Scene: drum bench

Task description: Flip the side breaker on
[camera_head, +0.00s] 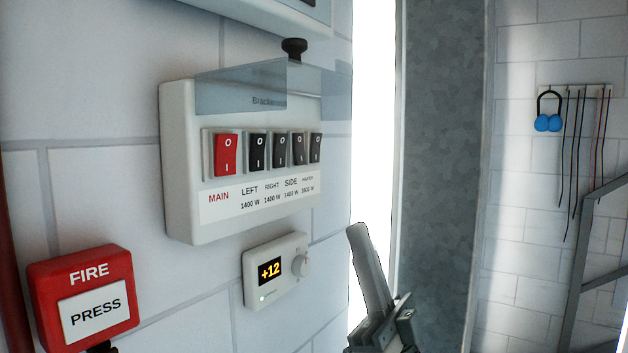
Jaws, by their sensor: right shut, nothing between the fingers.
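A white breaker box (180,160) is on the tiled wall, with a red MAIN switch (226,155) and several black switches in a row. The side breaker (298,147) is the black rocker second from the right, above the label SIDE. Its rocker position is too small to tell. A clear bluish cover (235,92) with a black knob (294,48) stands out above the switches, leaving them uncovered. My right gripper (358,232) is shut and empty, below and right of the box, apart from it. My left gripper is out of view.
A thermostat (252,285) reading +12 is under the box. A red FIRE button (60,290) is at lower left. The space before the box looks free.

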